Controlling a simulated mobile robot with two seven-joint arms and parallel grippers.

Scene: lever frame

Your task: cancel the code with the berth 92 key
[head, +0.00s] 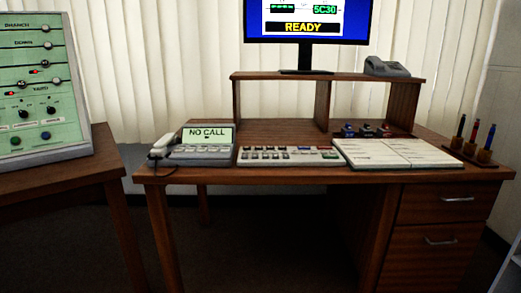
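A flat keypad panel (290,161) lies near the front edge of the wooden desk, with rows of small keys, mostly pale or dark, a blue one and a red one among them. The key labels are too small to read, so I cannot tell which is the berth 92 key. A monitor (307,12) on the shelf shows the green code 5C30 (325,9) and a yellow READY bar (306,27). Its top is cut off by the picture edge. Neither of my grippers is in view.
A phone unit (206,150) reading NO CALL stands left of the keypad. An open book (398,153), stampers (366,130) and a pen holder (470,152) are to its right. A grey telephone (386,67) sits on the shelf. A green lever panel (38,90) stands on the left table.

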